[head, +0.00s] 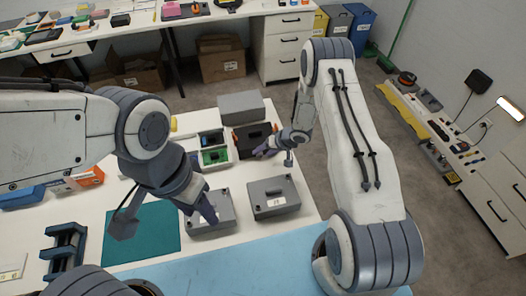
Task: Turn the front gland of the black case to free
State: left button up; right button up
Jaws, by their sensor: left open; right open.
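The black case (257,130) lies open-topped or recessed at the back right of the white table, with small orange parts at its sides. Its front gland is too small and too covered by my gripper to make out. My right gripper (263,151) is open at the front right edge of the black case; I cannot tell whether it touches. My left gripper (207,212) is open, low over a grey case (222,221) at the front middle of the table, and hides part of it.
A second grey case (273,207) with a label stands right of the first. A grey box (241,106) is behind the black case. A tray with a green board (215,157) is left of it. A teal mat (153,238) lies front left, with a dark blue rack (65,246) beside it.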

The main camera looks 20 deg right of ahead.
jog(key=shift+w+a+f, duration=0.25)
jog(key=shift+a+f, duration=0.05)
jog(key=shift+f, duration=0.2)
grip_shut()
